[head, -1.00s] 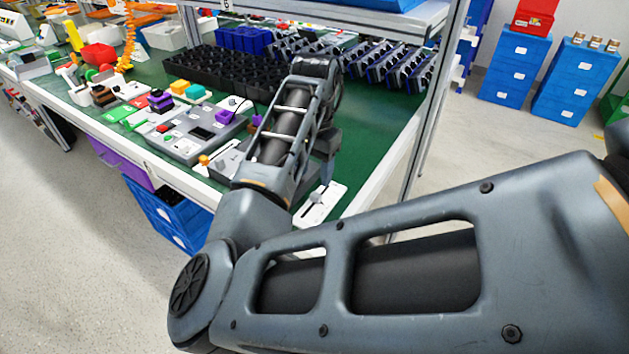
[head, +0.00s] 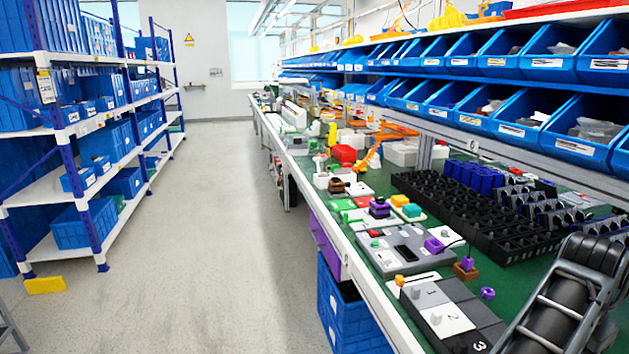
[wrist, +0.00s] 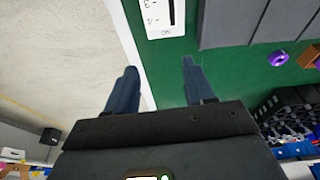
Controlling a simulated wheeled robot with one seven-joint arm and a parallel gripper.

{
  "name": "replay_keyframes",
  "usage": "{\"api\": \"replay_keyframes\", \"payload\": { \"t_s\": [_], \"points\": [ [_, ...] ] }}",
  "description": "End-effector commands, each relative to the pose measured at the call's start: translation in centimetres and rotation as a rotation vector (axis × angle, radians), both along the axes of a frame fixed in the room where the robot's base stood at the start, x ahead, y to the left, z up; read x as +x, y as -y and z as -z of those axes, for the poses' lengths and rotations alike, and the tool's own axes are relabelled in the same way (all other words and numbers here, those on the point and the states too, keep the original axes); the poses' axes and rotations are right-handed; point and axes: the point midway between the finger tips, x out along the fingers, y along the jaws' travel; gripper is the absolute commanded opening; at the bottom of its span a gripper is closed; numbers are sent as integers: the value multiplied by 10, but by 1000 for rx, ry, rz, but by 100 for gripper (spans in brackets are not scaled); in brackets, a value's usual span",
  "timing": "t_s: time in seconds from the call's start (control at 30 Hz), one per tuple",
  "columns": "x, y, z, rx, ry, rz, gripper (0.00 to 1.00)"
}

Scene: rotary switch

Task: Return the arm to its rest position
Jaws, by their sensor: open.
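My gripper (wrist: 161,70) shows in the wrist view, open and empty. Its two dark fingers are spread apart above the table's front edge. In the head view my forearm fills the lower right corner, and the gripper is out of sight. A grey switch panel with numbered white and grey fields (head: 448,320) lies near the front edge in the head view, with a small knob on it. Dark grey panels (wrist: 230,22) lie on the green table (wrist: 225,70) at the top of the wrist view, apart from the fingers.
A white plate with a dark slot (wrist: 165,18) lies ahead of the fingers. A black tray (head: 470,210) and rows of blue bins (head: 520,120) stand behind the panels. A blue shelf rack (head: 90,140) stands left. The aisle floor (head: 210,220) is clear.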

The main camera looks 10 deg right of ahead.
Motion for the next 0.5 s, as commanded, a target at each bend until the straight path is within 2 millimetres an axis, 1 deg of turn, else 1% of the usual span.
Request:
{"api": "replay_keyframes", "payload": {
  "t_s": [0.03, 0.1, 0.2, 0.33, 0.4, 0.5],
  "points": [
    [-11, 21, -2, -91, -11, -22, 53],
    [-19, 45, -9, -216, -13, -66, 53],
    [-28, 72, -21, -383, -18, -140, 53],
    [-34, 95, -37, -580, -23, -257, 53],
    [-35, 101, -44, -674, -24, -329, 53],
    [-36, 103, -52, -796, -21, -439, 53]
  ]
}}
